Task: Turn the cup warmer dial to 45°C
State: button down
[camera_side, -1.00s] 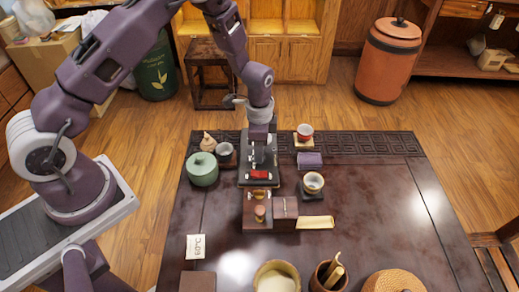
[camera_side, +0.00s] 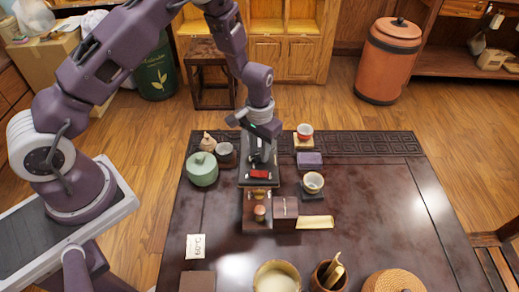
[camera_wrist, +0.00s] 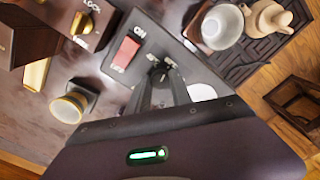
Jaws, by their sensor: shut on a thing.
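The cup warmer (camera_side: 245,178) is a dark, narrow panel at the back middle of the table. Its red rocker switch (camera_side: 258,174) sits near the front end; the wrist view shows the switch (camera_wrist: 126,53) between ON and OFF labels. My gripper (camera_side: 260,153) points down over the panel behind the switch. In the wrist view my gripper (camera_wrist: 162,78) is shut on the small dark dial (camera_wrist: 160,68). The fingers hide most of the dial and its markings, so its setting cannot be read. A white card (camera_side: 195,246) at the table's left seems to read 60°C, upside down.
A wooden box with a knob (camera_side: 257,215) is in front. The table's right side is clear.

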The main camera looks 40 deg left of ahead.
jog(key=n, duration=0.5)
jog(key=shift+n, duration=0.3)
jog(key=shift+d+n, duration=0.1)
jog(key=shift+n, duration=2.1)
jog(key=c, duration=1.1)
grip_release()
jog(key=shift+c, duration=0.2)
notch_tip(320, 180, up, 7)
jog(key=shift+r, duration=0.1)
